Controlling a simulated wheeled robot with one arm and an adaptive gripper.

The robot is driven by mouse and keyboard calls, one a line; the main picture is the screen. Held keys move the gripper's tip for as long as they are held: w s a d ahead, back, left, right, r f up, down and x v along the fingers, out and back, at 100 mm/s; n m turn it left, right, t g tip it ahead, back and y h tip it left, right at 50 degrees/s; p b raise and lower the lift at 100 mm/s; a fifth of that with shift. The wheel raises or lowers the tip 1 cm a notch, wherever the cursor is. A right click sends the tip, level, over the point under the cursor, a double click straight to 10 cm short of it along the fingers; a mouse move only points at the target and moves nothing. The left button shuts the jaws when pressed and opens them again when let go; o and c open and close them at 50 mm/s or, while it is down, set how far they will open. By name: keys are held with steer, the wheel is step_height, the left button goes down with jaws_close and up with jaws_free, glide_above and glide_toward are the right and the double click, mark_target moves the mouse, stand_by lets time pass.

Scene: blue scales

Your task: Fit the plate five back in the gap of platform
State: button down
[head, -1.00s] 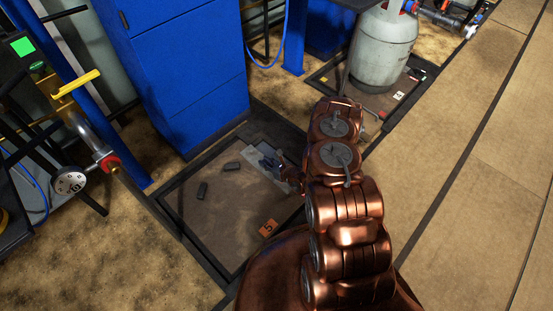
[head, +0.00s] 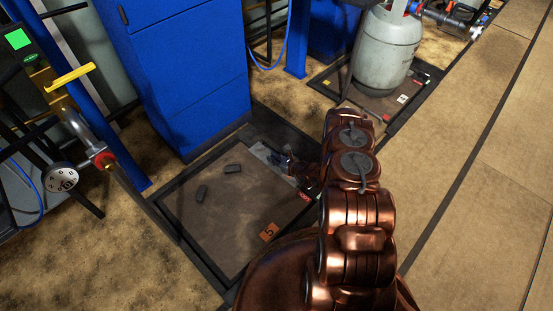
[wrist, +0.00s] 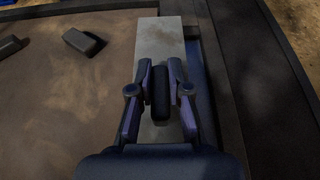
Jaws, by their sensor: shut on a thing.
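A pale grey narrow plate (wrist: 160,40) with a dark upright handle (wrist: 160,95) lies at the platform's right edge in the wrist view. No number shows on it. My gripper (wrist: 160,72) is shut on the handle, one finger on each side. A dark strip, perhaps the gap, runs along the plate's right side; I cannot tell whether the plate is seated. In the head view, the platform (head: 218,218) is a brown panel in a dark frame with an orange "5" tag (head: 269,232). My gripper (head: 280,160) is at its far right corner, partly hidden by my arm.
Two dark blocks (head: 201,192) (head: 233,168) are on the platform. A blue cabinet (head: 190,80) stands behind it. A grey gas cylinder (head: 385,50) stands on another platform at the back right. The floor at right is clear.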

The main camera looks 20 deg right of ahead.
steer(key=w, duration=0.1)
steer(key=w+d, duration=0.1)
steer(key=w+d+b, duration=0.1)
steer(key=shift+w+d+f, duration=0.15)
steer(key=shift+d+f, duration=0.1)
step_height(320, 180, down, 4)
steer(key=shift+w+r+b, duration=0.1)
steer(key=shift+r+b, duration=0.05)
steer(key=shift+b, duration=1.1)
steer(key=shift+r, duration=0.1)
steer(key=c, duration=1.1)
jaws_free()
steer(key=shift+d, duration=0.1)
